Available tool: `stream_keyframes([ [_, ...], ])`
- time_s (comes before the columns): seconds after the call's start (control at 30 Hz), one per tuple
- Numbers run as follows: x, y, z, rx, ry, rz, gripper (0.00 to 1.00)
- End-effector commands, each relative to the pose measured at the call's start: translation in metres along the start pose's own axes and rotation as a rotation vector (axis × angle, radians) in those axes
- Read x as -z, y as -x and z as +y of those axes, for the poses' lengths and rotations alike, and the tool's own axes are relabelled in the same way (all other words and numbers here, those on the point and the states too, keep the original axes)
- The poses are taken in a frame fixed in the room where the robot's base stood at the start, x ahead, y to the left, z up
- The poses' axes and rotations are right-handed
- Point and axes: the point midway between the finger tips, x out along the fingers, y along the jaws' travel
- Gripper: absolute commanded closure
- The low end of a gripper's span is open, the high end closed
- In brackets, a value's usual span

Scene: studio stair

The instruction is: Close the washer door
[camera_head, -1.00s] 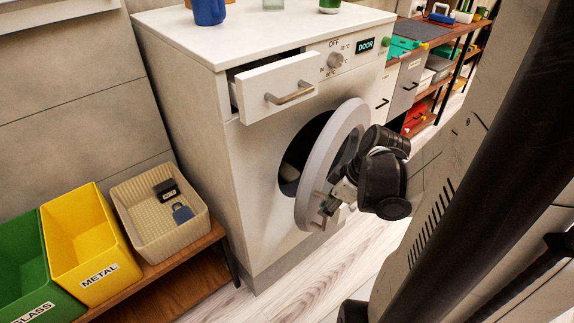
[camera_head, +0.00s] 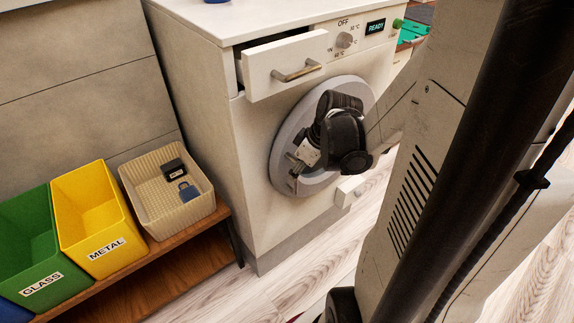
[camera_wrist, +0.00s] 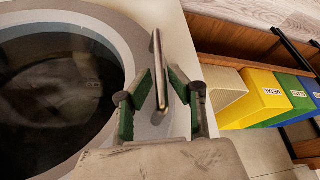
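The washer (camera_head: 258,180) stands in the middle of the head view. Its round door (camera_head: 284,150) lies flush against the front, as far as I can see, and the display (camera_head: 375,27) reads READY. In the wrist view the door's grey ring (camera_wrist: 115,28) and dark glass (camera_wrist: 50,95) fill the left side. My gripper (camera_head: 298,164) is at the door's left edge. In the wrist view my gripper's (camera_wrist: 160,80) two green-padded fingers stand apart, one each side of the metal door handle (camera_wrist: 157,60), with small gaps visible.
The detergent drawer (camera_head: 285,75) above the door is pulled out. Green (camera_head: 28,250), yellow (camera_head: 92,215) and beige (camera_head: 150,205) bins stand on a low wooden shelf (camera_head: 190,250) at left. The floor before the washer is partly clear.

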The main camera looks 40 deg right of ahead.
Motion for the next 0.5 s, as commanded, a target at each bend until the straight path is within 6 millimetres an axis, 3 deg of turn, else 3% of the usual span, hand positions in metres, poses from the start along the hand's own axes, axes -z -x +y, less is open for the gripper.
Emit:
stream_keyframes([
  [0.07,-0.0001,0.0001,-0.0002,0.001,0.0,0.0,0.7],
  [0.5,-0.0005,0.0083,-0.0006,0.001,0.0,0.0,0.7],
])
